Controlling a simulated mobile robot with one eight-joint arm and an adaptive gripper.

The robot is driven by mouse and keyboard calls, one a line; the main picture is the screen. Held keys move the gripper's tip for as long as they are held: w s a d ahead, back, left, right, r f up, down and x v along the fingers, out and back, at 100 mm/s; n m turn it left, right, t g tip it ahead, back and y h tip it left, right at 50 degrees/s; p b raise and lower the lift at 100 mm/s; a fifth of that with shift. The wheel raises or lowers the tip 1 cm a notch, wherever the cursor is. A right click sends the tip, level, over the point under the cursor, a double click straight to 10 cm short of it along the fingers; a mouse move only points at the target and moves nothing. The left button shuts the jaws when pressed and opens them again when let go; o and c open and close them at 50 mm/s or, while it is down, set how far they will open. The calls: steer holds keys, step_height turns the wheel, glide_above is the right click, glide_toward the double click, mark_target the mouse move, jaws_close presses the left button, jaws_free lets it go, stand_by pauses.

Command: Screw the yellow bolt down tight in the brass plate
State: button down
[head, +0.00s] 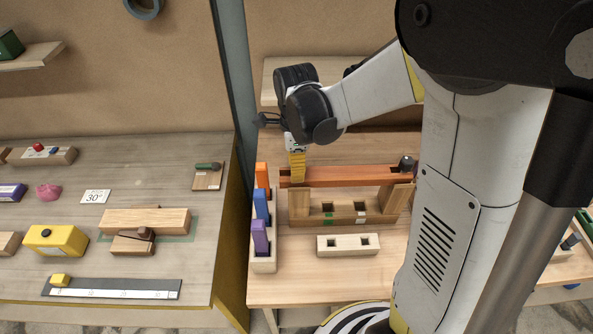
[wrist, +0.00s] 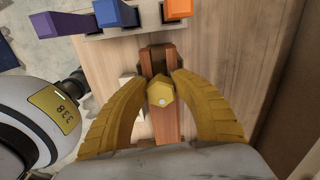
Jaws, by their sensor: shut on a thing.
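My gripper (head: 297,168) points down at the left end of a reddish-brown wooden stringer (head: 350,176). In the wrist view, its yellow fingers (wrist: 160,82) are closed around the yellow bolt (wrist: 160,94). The bolt has a hexagonal head with a pale spot in the middle. The stringer (wrist: 165,129) runs beneath it. In the head view the fingers hide the bolt. I cannot make out the brass plate in either view, nor how deep the bolt sits.
The stringer rests on a wooden stand (head: 340,208). Left of it, a rack (head: 263,265) holds orange, blue and purple blocks. A pale block with two holes (head: 347,244) lies in front. A dark knob (head: 406,163) stands at the stringer's right end. A post (head: 229,80) rises left.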

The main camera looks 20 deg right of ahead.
steer(key=shift+f+m, duration=0.1)
steer(key=shift+m, duration=0.8)
steer(key=m, duration=0.4)
steer(key=shift+w+f+b, duration=0.1)
steer(key=shift+b, duration=0.3)
steer(key=c, duration=1)
jaws_free()
steer(key=shift+w, duration=0.1)
steer(key=shift+o, duration=0.2)
step_height(320, 180, up, 12)
